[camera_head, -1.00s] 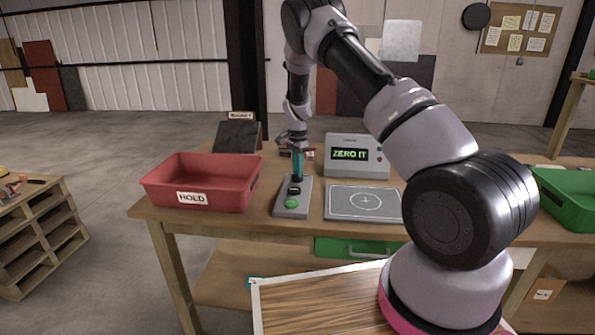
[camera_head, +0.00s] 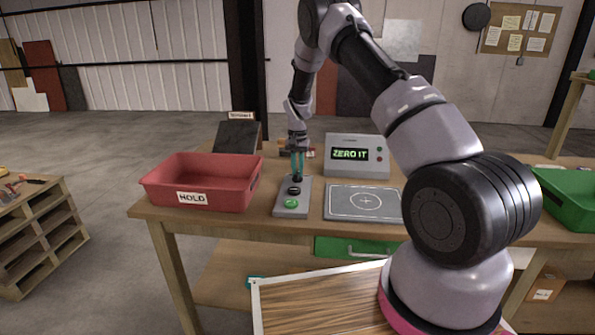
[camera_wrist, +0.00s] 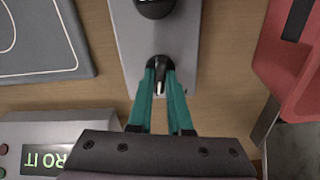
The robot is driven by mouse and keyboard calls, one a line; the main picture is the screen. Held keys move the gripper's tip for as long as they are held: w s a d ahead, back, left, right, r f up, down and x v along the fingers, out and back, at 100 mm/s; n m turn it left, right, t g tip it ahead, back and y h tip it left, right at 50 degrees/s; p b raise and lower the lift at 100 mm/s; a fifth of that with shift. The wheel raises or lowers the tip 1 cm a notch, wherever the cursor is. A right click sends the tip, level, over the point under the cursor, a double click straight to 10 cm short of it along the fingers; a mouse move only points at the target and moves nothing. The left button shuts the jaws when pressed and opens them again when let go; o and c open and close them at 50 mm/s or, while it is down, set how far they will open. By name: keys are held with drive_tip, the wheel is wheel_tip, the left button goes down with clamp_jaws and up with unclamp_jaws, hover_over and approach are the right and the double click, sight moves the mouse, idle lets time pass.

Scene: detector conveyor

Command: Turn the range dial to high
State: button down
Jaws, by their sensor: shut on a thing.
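A small black dial with a pale pointer mark (camera_wrist: 157,63) stands at the far end of the grey control panel (camera_head: 281,211). My gripper (camera_wrist: 160,78) is shut on this dial, with one teal finger on each side of it. In the head view my gripper (camera_head: 297,177) points down over the panel and the dial is mostly hidden. A larger black knob (camera_head: 294,190) sits in the middle of the panel, apart from the fingers, and also shows in the wrist view (camera_wrist: 155,7). A green button (camera_head: 291,204) is at the near end. No dial lettering is readable.
A detector box (camera_head: 357,170) reading "ZERO IT" stands to the right, behind a grey pad (camera_head: 345,212). A red bin (camera_head: 235,198) labelled HOLD is close on the left. A dark board (camera_head: 237,137) stands behind. A green bin (camera_head: 570,205) is far right.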

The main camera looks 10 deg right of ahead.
drive_tip(key=n, duration=0.5)
drive_tip(key=shift+n, duration=0.3)
drive_tip(key=n, duration=0.4)
drive_tip(key=shift+n, duration=0.7)
drive_tip(key=c, duration=0.8)
unclamp_jaws()
drive_tip(key=shift+c, duration=0.2)
wheel_tip(320, 180, up, 11)
drive_tip(key=shift+f, duration=0.1)
